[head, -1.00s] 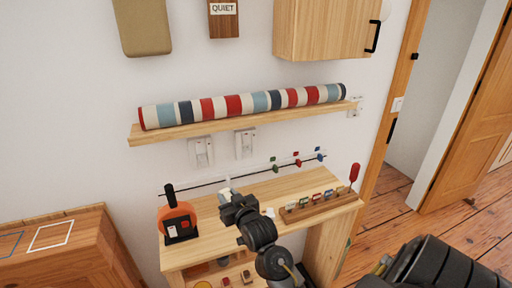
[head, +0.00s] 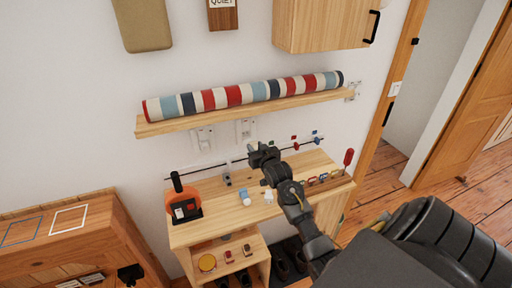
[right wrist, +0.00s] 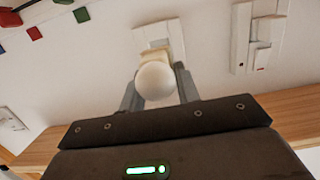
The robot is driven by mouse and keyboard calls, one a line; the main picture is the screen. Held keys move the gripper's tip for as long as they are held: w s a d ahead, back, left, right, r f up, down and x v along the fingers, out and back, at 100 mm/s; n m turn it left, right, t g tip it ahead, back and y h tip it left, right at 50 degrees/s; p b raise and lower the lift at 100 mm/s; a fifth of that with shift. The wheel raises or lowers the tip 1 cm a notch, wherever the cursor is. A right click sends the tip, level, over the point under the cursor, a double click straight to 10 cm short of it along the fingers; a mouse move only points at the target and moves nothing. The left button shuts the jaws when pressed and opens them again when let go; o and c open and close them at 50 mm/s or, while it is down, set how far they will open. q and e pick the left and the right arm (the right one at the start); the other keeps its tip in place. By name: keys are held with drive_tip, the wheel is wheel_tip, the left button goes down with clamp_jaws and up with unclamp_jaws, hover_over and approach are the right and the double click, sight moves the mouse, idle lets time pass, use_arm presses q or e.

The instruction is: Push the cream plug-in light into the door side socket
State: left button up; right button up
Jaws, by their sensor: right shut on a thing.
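My right gripper (right wrist: 158,90) is shut on the cream plug-in light (right wrist: 156,83), whose round white dome faces the wrist camera. Behind the dome, its cream body lies against or just in front of a white wall socket (right wrist: 150,32); I cannot tell whether its pins are in. In the head view my right gripper (head: 262,153) is just below the shelf, near the right one of two paired sockets (head: 245,128). The light is mostly hidden there. The left socket (head: 203,139) of the pair has nothing plugged in. My left gripper is not in view.
A wooden shelf (head: 170,127) bearing a striped roll (head: 240,95) is just above the sockets. Below is a wooden desk (head: 215,228) with small items and an orange-and-black object (head: 183,203). Another wall fitting (head: 351,92) is at the shelf's right end.

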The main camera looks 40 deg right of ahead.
sight(254, 144)
drive_tip(key=shift+w+d+b, duration=0.1)
drive_tip(key=shift+w+b, duration=0.15)
drive_tip(key=shift+b, duration=0.1)
drive_tip(key=x, duration=0.1)
drive_tip(key=b+x, duration=0.1)
drive_tip(key=x, duration=0.2)
drive_tip(key=shift+r+b, duration=0.25)
drive_tip(key=shift+b, duration=0.1)
drive_tip(key=shift+w+d+r, duration=0.1)
drive_tip(key=shift+w+d, duration=0.1)
drive_tip(key=shift+w, duration=0.4)
drive_tip(key=shift+p, duration=0.4)
idle(1.0)
drive_tip(key=shift+b+x, duration=0.7)
drive_tip(key=shift+x, duration=0.35)
drive_tip(key=o, duration=1.1)
drive_tip(key=shift+r, duration=0.15)
drive_tip(key=shift+c, duration=0.2)
